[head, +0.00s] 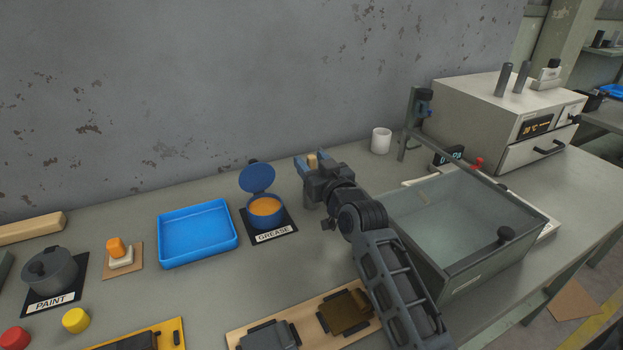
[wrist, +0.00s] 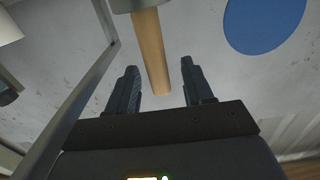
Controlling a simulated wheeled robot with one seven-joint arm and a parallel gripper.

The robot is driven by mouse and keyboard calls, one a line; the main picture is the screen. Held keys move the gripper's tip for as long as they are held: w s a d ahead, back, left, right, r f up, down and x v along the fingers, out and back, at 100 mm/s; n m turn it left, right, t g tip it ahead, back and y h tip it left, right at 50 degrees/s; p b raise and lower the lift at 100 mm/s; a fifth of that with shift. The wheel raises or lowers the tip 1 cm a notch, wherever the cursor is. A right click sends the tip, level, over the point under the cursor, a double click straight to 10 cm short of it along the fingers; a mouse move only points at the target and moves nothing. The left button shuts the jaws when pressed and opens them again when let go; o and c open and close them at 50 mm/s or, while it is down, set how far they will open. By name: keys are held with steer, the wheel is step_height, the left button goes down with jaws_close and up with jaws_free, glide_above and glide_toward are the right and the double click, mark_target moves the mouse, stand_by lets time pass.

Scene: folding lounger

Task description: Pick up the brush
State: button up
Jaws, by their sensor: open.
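The brush shows as a light wooden handle (wrist: 152,52) in the wrist view, its far end running into a grey cylinder (wrist: 133,5) at the top edge. In the head view only a short tan piece of the handle (head: 312,159) shows at my gripper. My gripper (wrist: 160,68) is open, with one finger on each side of the handle's end and a gap visible to both. In the head view my gripper (head: 311,162) is above the bench, right of the grease pot. The brush's bristles are hidden.
The grease pot (head: 265,219) with its raised blue lid (head: 257,178) stands close on the left; the lid also shows in the wrist view (wrist: 264,20). A blue tray (head: 197,234) lies further left. A glass-topped box (head: 465,225) and a white cup (head: 381,140) are on the right.

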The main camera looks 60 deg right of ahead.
steer(key=shift+w+d, duration=0.15)
steer(key=shift+w, duration=0.1)
steer(key=shift+c, duration=0.3)
jaws_close()
step_height(320, 180, up, 10)
stand_by(0.6)
steer(key=c, duration=0.5)
jaws_free()
jaws_close()
